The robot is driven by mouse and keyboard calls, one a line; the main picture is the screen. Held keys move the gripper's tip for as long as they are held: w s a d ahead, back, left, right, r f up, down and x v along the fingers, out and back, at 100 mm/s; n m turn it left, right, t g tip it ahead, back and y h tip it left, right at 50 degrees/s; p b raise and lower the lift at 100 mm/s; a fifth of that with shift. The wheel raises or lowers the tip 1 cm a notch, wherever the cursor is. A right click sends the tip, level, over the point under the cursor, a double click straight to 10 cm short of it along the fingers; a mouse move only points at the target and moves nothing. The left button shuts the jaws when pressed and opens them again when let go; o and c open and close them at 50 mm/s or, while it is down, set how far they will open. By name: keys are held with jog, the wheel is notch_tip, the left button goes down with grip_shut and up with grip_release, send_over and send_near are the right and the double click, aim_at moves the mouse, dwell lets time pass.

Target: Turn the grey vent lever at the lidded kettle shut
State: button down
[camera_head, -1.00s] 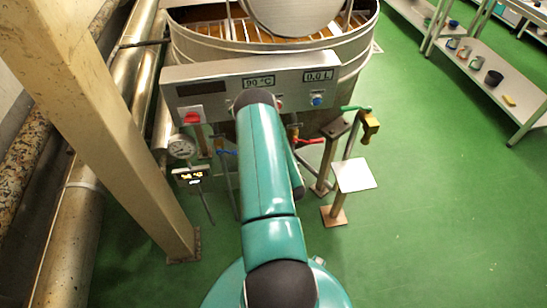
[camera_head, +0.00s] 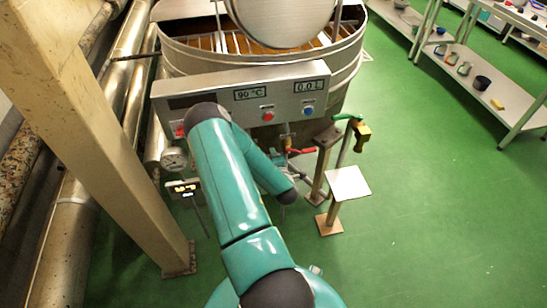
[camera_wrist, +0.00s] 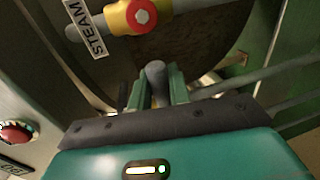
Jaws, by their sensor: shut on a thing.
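The big steel kettle (camera_head: 345,68) stands at the top of the head view, its round lid (camera_head: 283,18) tilted up over it. In the wrist view, the two green fingers of my gripper (camera_wrist: 156,88) are closed on a grey, round-ended bar (camera_wrist: 155,69), which looks like the grey vent lever. A little yellow shows below it between the fingers. The rest of the lever and its valve are hidden. In the head view, my arm hides the gripper and this lever.
A yellow fitting with a red hub (camera_wrist: 141,15) and a STEAM label (camera_wrist: 87,27) lie just beyond the fingers. A control panel (camera_head: 240,96), red-handled valve (camera_head: 301,151), green-handled tap (camera_head: 361,133) and small stand (camera_head: 347,183) crowd the kettle's front.

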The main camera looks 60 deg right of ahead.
jog(key=shift+d+r, duration=0.1)
jog(key=c, duration=1.4)
grip_release()
jog(key=shift+o, duration=0.2)
jog(key=v, duration=1.4)
jog(key=shift+w, duration=0.15)
